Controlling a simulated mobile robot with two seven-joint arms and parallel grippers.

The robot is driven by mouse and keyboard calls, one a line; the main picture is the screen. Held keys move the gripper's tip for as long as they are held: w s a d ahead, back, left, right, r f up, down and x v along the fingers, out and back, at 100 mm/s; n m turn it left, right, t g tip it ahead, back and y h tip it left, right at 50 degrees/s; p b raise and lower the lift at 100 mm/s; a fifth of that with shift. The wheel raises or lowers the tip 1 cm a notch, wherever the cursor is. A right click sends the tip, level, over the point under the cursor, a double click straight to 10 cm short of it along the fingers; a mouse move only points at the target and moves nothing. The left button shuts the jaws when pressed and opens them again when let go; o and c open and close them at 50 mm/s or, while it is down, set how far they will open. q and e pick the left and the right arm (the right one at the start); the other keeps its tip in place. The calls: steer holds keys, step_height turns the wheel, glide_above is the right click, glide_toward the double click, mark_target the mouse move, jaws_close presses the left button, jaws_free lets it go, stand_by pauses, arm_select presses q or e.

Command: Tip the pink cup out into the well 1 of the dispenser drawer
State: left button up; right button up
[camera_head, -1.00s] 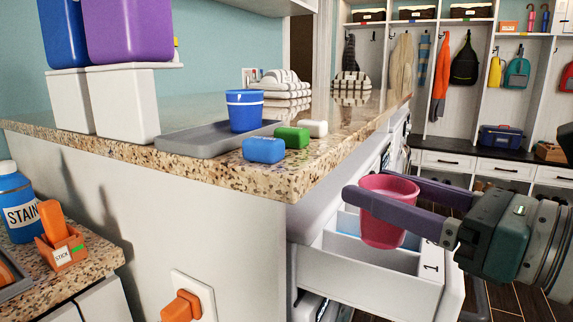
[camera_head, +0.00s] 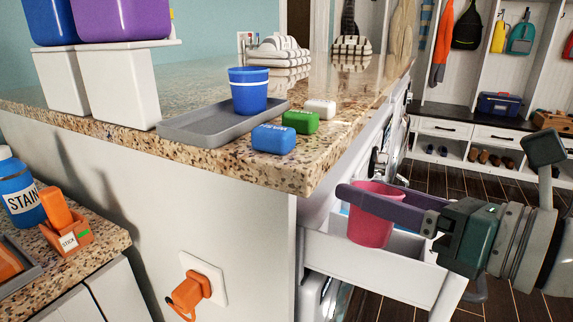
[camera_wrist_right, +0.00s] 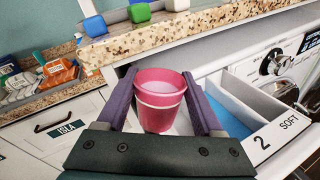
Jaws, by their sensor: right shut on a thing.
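My right gripper (camera_head: 362,192) is shut on the pink cup (camera_head: 371,222), with a purple finger on each side of it. The cup is held roughly upright over the pulled-out white dispenser drawer (camera_head: 385,268). In the right wrist view the cup (camera_wrist_right: 160,112) shows its open mouth, with something pale inside. The drawer's front there (camera_wrist_right: 262,141) reads "2 SOFT". A blue-floored well (camera_wrist_right: 228,118) lies to the right of the cup. The cup and gripper hide the wells beside and below them; well 1's label cannot be read. My left gripper is out of view.
The granite counter (camera_head: 250,178) edge is just left of the drawer. On it stand a grey tray (camera_head: 190,131), a blue cup (camera_head: 249,92), and blue (camera_head: 273,139), green (camera_head: 301,121) and white (camera_head: 320,107) blocks. A washer (camera_wrist_right: 283,65) is beside the drawer.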

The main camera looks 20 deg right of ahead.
mark_target(381, 186)
steer(key=shift+r+m+g+p, duration=0.1)
steer(key=shift+m+g+p, duration=0.3)
steer(key=shift+m+p, duration=0.95)
steer(key=m+g+p, duration=0.1)
steer(key=p, duration=0.2)
steer(key=shift+y, duration=0.4)
steer(key=shift+w+d+m+g+p, duration=0.25)
steer(key=shift+m+g+p, duration=0.25)
steer(key=shift+m+p, duration=0.5)
steer(key=shift+w+d+f+m+g+y+p, duration=0.1)
steer(key=shift+m+g+y+p, duration=0.2)
steer(key=shift+m, duration=0.15)
steer(key=shift+w+d+f+m+g+y+p, duration=0.1)
steer(key=shift+m+g+y+p, duration=0.1)
steer(key=shift+m+p, duration=0.15)
steer(key=m, duration=0.1)
steer(key=d+m+g+y, duration=0.1)
steer(key=m, duration=0.1)
steer(key=shift+w+g, duration=0.3)
steer(key=shift+w+d+f+m+g+y+b, duration=0.15)
steer(key=shift+m+g+y+b, duration=0.15)
steer(key=shift+m+y, duration=0.25)
steer(key=shift+w+d+f+m+g+y+b, duration=0.1)
steer(key=shift+m+g+y+b, duration=0.1)
steer(key=shift+m+y+b, duration=0.3)
steer(key=shift+m, duration=0.5)
steer(key=shift+w+r+y+b, duration=0.1)
steer(key=shift+r+y+b, duration=0.05)
steer(key=shift+y+b, duration=0.15)
